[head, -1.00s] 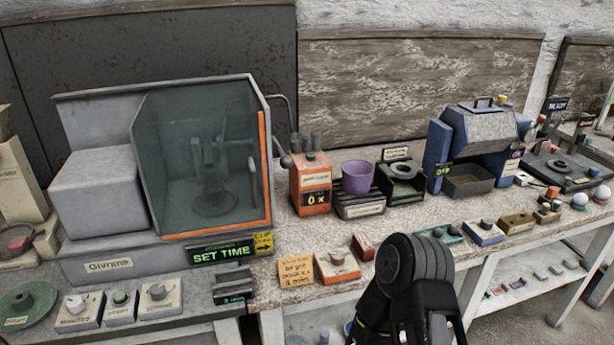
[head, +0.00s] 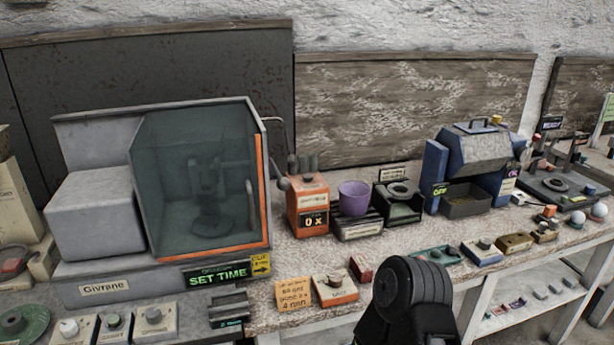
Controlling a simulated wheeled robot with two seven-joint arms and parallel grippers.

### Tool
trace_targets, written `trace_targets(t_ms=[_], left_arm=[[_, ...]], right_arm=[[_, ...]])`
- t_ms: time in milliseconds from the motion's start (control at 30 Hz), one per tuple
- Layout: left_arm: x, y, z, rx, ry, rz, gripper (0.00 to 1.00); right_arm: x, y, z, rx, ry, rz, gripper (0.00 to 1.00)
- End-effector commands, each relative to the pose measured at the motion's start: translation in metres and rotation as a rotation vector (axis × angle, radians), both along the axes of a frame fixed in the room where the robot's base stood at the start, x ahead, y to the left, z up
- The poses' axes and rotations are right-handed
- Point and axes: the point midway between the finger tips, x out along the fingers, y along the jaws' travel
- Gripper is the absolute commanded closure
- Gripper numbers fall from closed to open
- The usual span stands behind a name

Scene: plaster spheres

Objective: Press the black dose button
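A purple cup (head: 354,197) is on the dark stand right of the dispenser. A black rounded link of my arm rises at the bottom, right of the small box, and hides part of the bench edge. No fingertips of either gripper show.
A grey glass-fronted machine (head: 90,207) with a SET TIME display fills the left. An orange note (head: 293,293) and a small red block (head: 361,268) flank the button box. Other control boxes (head: 483,252) line the front edge to the right. A blue machine (head: 436,177) stands behind.

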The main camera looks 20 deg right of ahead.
Motion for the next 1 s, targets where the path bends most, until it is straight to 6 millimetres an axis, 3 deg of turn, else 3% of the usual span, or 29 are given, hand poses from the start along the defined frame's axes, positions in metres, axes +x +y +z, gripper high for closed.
trace_targets(t_ms=[200,1000], left_arm=[[0.0,0.0,0.0,0.0,0.0,0.0,0.45],[0.0,0.0,0.0,0.0,0.0,0.0,0.45]], right_arm=[[0.0,0.0,0.0,0.0,0.0,0.0,1.0],[0.0,0.0,0.0,0.0,0.0,0.0,1.0]])
